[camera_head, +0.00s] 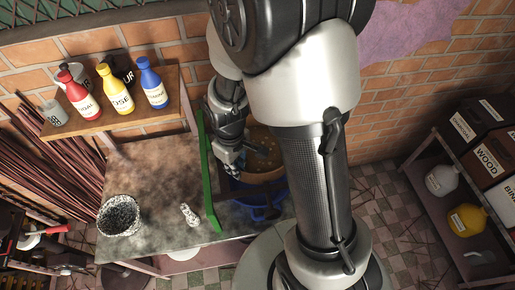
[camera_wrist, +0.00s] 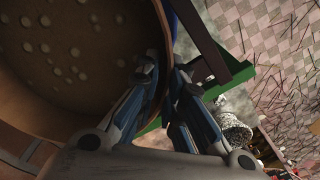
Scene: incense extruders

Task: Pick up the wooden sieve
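The wooden sieve (camera_head: 272,172) is a round brown pan with holes in its base. In the head view it sits at or just above a blue bucket (camera_head: 262,197), partly hidden by my arm. It fills the upper left of the wrist view (camera_wrist: 75,40). My gripper (camera_wrist: 166,68) has one finger inside the sieve and the other outside, with the rim between the fingertips. The fingers are drawn close together and appear shut on the rim. In the head view my gripper (camera_head: 236,165) is at the sieve's left side.
A green bar (camera_head: 208,185) stands just left of the sieve. A speckled mortar (camera_head: 119,216) and pestle (camera_head: 188,214) are on the worktop (camera_head: 150,180). Red, yellow and blue bottles stand on a wooden shelf (camera_head: 120,122). A rack with boxes (camera_head: 495,155) is at the right.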

